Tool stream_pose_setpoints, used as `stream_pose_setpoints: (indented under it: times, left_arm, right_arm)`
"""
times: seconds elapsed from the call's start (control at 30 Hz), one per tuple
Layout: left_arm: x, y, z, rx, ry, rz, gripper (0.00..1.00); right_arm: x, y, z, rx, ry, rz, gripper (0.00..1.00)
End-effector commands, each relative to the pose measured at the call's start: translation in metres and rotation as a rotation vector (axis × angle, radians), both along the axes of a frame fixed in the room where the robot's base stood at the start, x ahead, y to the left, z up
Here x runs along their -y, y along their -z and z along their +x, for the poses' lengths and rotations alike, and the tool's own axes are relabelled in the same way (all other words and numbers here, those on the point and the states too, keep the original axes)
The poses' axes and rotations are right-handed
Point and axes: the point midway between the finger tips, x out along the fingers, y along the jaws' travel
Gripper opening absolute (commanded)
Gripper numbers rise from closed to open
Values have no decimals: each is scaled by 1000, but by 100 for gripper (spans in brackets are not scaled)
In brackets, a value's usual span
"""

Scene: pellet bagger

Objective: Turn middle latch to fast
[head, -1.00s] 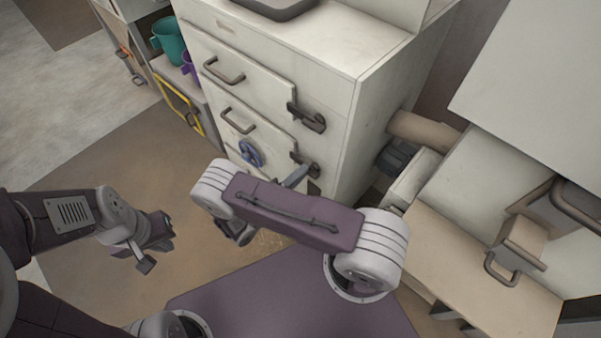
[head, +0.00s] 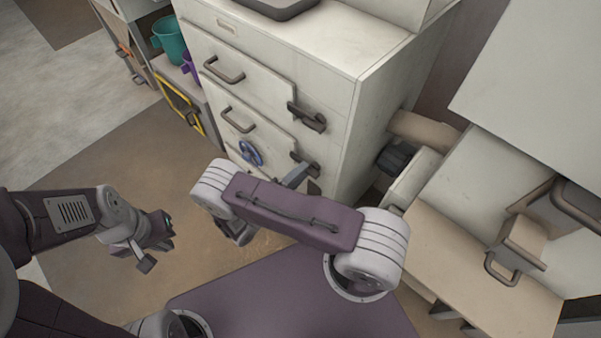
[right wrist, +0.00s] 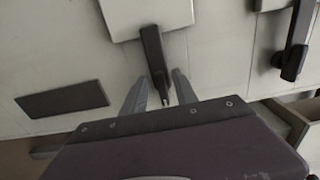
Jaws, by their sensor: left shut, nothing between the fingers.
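The middle latch (head: 305,161) is a dark handle at the right edge of the lower door on the white cabinet. In the right wrist view the middle latch (right wrist: 156,62) reaches in between the fingers of my right gripper (right wrist: 159,84). Those fingers are open, one on each side of the handle, with a small gap visible on both sides. In the head view my right arm hides most of the right gripper; a grey finger (head: 296,177) shows just below the latch. My left gripper (head: 149,256) is shut and empty, away from the cabinet over the floor.
The upper latch (head: 307,117) also shows in the right wrist view (right wrist: 295,45). A dark plate (right wrist: 62,100) lies left of the handle there. A blue hand wheel (head: 250,152) is on the lower door. A wooden-topped unit (head: 480,270) stands at the right.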

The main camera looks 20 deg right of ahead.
Motion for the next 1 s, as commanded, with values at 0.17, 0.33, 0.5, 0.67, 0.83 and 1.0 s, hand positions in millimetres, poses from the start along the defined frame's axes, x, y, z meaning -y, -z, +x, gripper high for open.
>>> stream_pose_setpoints:
  times: [0.17, 0.33, 0.5, 0.67, 0.83, 1.0]
  left_arm:
    - [0, -3, 0, 0, 0, 0, 0]
    - [0, -4, 0, 0, 0, 0, 0]
    - [0, -4, 0, 0, 0, 0, 0]
    - [0, -4, 0, 0, 0, 0, 0]
    - [0, -4, 0, 0, 0, 0, 0]
    - [0, -4, 0, 0, 0, 0, 0]
  right_arm:
    - [-28, 0, -10, 1, -8, 2, 35]
    - [-62, 0, -25, 1, -6, 3, 35]
    - [-81, 1, -33, 0, -3, 1, 35]
    - [-83, 0, -35, -2, 0, -1, 35]
    - [-83, 0, -34, -1, -1, 0, 35]
    - [-83, 0, -34, -1, -1, 0, 35]
